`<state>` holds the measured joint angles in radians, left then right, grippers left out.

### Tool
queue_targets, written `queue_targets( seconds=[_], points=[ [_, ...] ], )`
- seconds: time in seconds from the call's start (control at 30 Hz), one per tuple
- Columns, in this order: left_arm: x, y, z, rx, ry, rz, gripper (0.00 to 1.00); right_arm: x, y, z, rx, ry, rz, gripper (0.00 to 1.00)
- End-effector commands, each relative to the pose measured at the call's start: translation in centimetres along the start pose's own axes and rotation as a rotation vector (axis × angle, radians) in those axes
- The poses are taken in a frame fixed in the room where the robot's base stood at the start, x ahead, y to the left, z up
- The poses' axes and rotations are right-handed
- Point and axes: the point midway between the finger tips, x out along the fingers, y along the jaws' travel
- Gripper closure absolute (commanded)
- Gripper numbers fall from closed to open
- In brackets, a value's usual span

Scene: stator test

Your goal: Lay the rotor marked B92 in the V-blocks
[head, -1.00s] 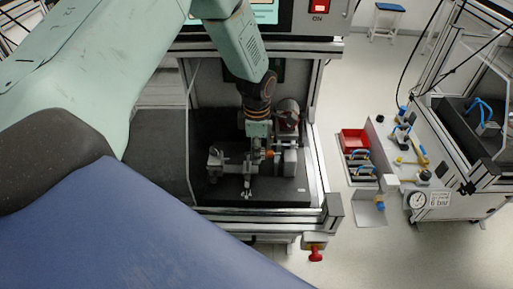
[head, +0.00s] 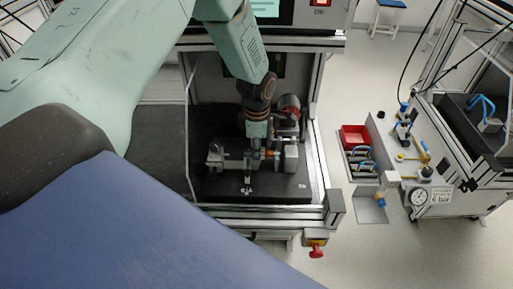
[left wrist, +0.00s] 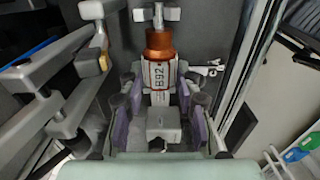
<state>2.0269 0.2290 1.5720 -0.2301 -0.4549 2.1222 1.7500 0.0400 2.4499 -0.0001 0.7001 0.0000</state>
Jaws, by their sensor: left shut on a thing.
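In the head view only a small orange part of the rotor (head: 271,153) shows beside my gripper. My left gripper (left wrist: 158,92) is shut on the rotor at the label end, with a purple-padded finger on each side. In the head view the left gripper (head: 252,160) hangs low over the dark plate. Grey blocks, seemingly the V-blocks, show beyond the rotor (left wrist: 158,13) and below it (left wrist: 165,122). I cannot tell whether the shaft touches them.
A grey fixture arm (left wrist: 62,100) stands close at the left in the left wrist view. The dark plate (head: 225,190) is clear at its front.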

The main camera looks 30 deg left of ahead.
Motion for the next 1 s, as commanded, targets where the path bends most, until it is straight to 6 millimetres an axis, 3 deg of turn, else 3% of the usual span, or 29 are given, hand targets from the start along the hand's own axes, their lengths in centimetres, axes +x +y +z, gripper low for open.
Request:
queue_targets(
  seconds=[1.0],
  points=[
    [0.86, 0.23, -0.13, 0.0, 0.0, 0.001, 1.0, -0.09, 0.0, 0.01, 0.0, 0.0, 0.0, 0.6]
  ],
)
